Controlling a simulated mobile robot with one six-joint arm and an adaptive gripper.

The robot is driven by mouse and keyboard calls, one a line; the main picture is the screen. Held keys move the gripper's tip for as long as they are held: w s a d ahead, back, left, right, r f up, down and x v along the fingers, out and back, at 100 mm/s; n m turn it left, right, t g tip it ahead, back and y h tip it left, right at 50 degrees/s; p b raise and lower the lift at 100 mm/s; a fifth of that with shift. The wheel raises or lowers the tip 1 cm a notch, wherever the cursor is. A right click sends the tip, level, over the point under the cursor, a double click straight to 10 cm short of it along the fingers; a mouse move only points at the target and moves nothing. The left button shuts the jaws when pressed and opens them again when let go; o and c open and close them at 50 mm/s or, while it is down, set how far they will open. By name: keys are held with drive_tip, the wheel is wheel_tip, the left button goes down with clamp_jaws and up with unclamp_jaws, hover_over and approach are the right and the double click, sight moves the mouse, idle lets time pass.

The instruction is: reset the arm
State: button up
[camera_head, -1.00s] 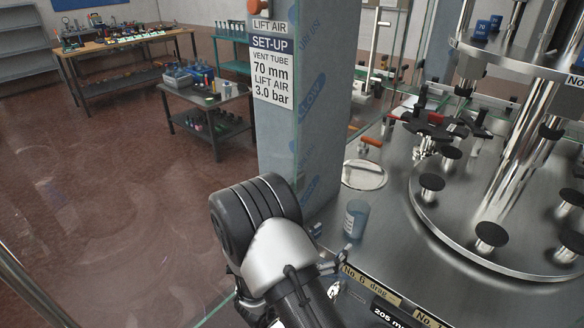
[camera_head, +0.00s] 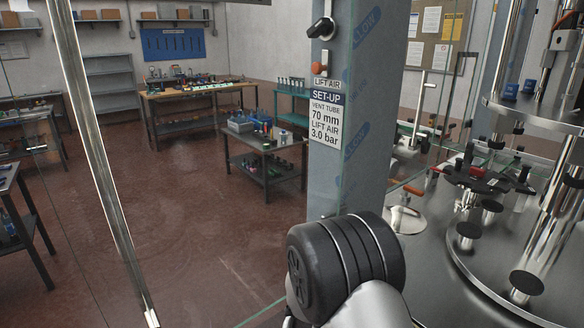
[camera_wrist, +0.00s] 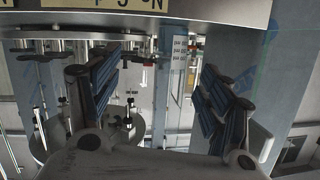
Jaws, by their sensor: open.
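My gripper (camera_wrist: 158,75) shows in the wrist view with its two blue-padded fingers spread wide. Nothing is between the fingers, so it is open and empty. Beyond it is the filler machine, with a large round metal plate (camera_wrist: 140,14) across the top of the view. In the head view, a black and silver part of my arm rises at the bottom, in front of the grey column. My gripper is out of that view.
The grey column (camera_head: 352,190) with its set-up sign (camera_head: 326,118) stands close behind my arm. The filler's steel deck and round platform (camera_head: 520,265) lie to the right. A glass panel with a metal post (camera_head: 100,160) is at left. Benches (camera_head: 265,160) stand farther back; the floor between is clear.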

drive_tip(key=w+a+r+n+t+y, duration=0.1)
drive_tip(key=w+a+r+n+y, duration=0.15)
drive_tip(key=a+r+y, duration=0.55)
drive_tip(key=s+a+r+n+g+y, duration=0.1)
drive_tip(key=s+a+r+n+y, duration=0.25)
drive_tip(key=s+r, duration=0.4)
drive_tip(key=s+d+r+n+g, duration=0.1)
drive_tip(key=s+r+n+g, duration=0.1)
drive_tip(key=s, duration=1.1)
drive_tip(key=shift+s+d+r+n+g+y, duration=0.15)
drive_tip(key=shift+s+d+n+g+y, duration=0.3)
drive_tip(key=shift+n, duration=0.35)
drive_tip(key=s+d+g, duration=0.1)
drive_tip(key=s, duration=0.3)
drive_tip(key=s+d+f+n+g+h, duration=0.1)
drive_tip(key=s+d, duration=0.1)
drive_tip(key=s, duration=0.3)
drive_tip(key=s+d+g, duration=0.1)
drive_tip(key=s+d, duration=0.1)
drive_tip(key=s, duration=0.3)
drive_tip(key=shift+d+f+h, duration=0.15)
drive_tip(key=shift+d+h, duration=0.05)
drive_tip(key=shift+h, duration=0.2)
drive_tip(key=shift+c, duration=0.4)
